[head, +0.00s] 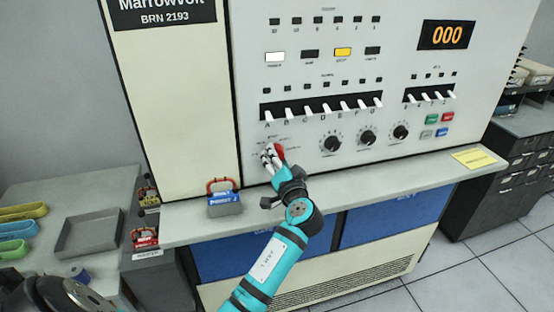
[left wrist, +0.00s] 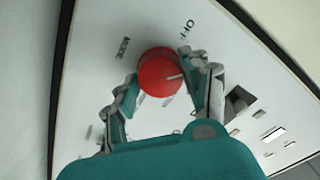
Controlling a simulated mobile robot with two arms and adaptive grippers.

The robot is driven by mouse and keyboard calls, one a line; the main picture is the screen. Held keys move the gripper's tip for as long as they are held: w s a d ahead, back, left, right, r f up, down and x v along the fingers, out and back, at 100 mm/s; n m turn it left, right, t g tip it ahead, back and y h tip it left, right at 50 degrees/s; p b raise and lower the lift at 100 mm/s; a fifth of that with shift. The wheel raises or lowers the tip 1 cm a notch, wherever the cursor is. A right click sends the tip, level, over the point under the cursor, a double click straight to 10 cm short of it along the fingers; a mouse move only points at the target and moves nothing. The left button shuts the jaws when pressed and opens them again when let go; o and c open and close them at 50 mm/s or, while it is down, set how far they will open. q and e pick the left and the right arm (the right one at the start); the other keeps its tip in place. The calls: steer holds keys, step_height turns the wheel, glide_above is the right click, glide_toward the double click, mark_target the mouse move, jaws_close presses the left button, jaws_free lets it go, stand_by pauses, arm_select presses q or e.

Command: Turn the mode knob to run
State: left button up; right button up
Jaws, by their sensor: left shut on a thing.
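The red mode knob (left wrist: 158,74) sits on the cream console panel (head: 200,120), with "MODE" and "OFF" lettering beside it in the left wrist view. Its white pointer line points to the right side of that view, below "OFF". In the head view the knob (head: 279,151) is partly hidden by my left gripper (head: 271,158). In the left wrist view my left gripper (left wrist: 160,85) has its two fingers closed around the knob's sides. The remaining mode labels are hidden or too blurred to read. My right gripper is not in view.
Black knobs (head: 331,143) and a row of white lever switches (head: 320,110) are close to the right of the red knob. A ledge (head: 350,180) runs below, holding a blue-labelled padlock-like block (head: 224,199) and a yellow note (head: 474,158). A grey tray (head: 90,233) lies at left.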

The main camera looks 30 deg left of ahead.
arm_select(q)
steer(key=shift+r, duration=0.2)
stand_by(0.4)
steer(key=o, duration=1.2)
steer(key=shift+f+m, duration=0.1)
steer(key=shift+m, duration=0.2)
steer(key=v, duration=1.2)
steer(key=shift+a+f, duration=0.1)
